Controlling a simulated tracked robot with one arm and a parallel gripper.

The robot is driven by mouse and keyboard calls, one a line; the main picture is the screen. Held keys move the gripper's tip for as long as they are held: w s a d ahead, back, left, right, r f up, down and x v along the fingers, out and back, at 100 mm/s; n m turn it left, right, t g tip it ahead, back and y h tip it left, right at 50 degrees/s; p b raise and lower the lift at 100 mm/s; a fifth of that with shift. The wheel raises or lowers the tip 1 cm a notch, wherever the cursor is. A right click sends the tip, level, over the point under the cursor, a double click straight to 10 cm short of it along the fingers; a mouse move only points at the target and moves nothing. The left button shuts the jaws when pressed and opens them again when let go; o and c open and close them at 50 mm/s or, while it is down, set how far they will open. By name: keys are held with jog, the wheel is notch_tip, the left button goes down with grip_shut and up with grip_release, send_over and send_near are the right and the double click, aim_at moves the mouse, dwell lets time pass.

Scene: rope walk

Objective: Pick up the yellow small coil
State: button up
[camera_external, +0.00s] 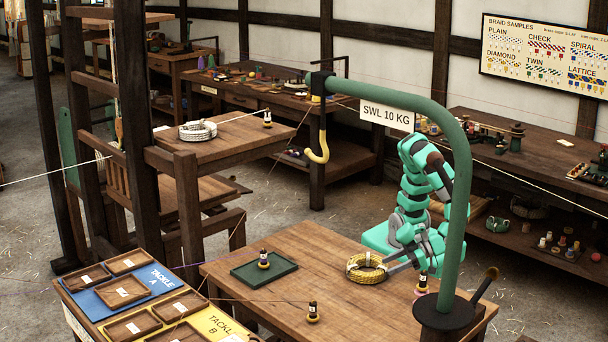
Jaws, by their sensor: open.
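The small yellow coil (366,279) lies flat on the wooden table, right of the green tray. My gripper (388,262) reaches in from the right, with its grey fingers low at the coil's right side. The gripper is open. The fingertips overlap the coil's right edge in this view, so I cannot tell whether they touch it or how they sit around it.
The wooden table (300,245) holds a green tray (283,266) with a small dark-topped piece, and similar pieces at its front (313,313) and right (422,285). A green hoist post (461,200) stands in front of my arm. A white coil (197,131) lies on another table.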

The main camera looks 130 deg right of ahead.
aim_at(373, 271)
jog(key=shift+s+d+b+x, duration=0.15)
jog(key=shift+b+x, duration=0.5)
jog(key=shift+x, duration=0.5)
jog(key=shift+s+d+b+x, duration=0.15)
jog(key=shift+b+x, duration=0.5)
jog(key=shift+x, duration=0.55)
jog(key=shift+w+d, duration=0.2)
jog(key=shift+w, duration=0.15)
jog(key=shift+c, duration=0.4)
